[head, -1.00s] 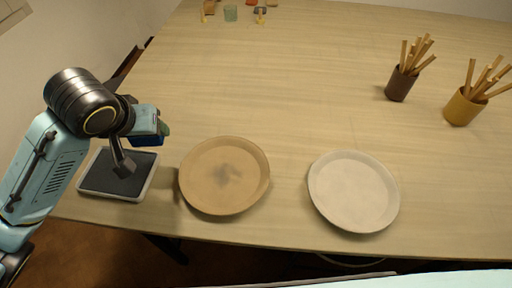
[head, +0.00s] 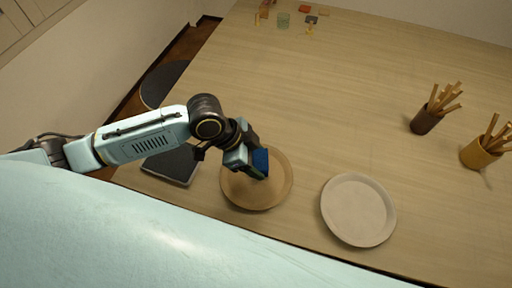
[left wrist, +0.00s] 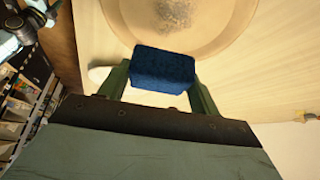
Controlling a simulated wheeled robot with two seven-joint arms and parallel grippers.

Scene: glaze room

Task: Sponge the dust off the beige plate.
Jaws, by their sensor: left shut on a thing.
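The beige plate (head: 240,196) lies on the table, left of a paler plate. It also shows in the left wrist view (left wrist: 128,22), with a grey dust smudge (left wrist: 175,10) at its middle. My left gripper (head: 252,164) is shut on a dark blue sponge (head: 261,161) over the plate and hides part of it in the head view. The sponge is clear between the two green fingers in the left wrist view (left wrist: 163,70), near the plate's rim. I cannot tell whether the sponge touches the plate. My right gripper is not in view.
A paler plate (head: 357,210) lies to the right. A dark pad in a tray (head: 172,165) lies to the left, partly behind my arm. A brown cup (head: 424,122) and a yellow cup (head: 476,154) hold sticks. The middle of the table is clear.

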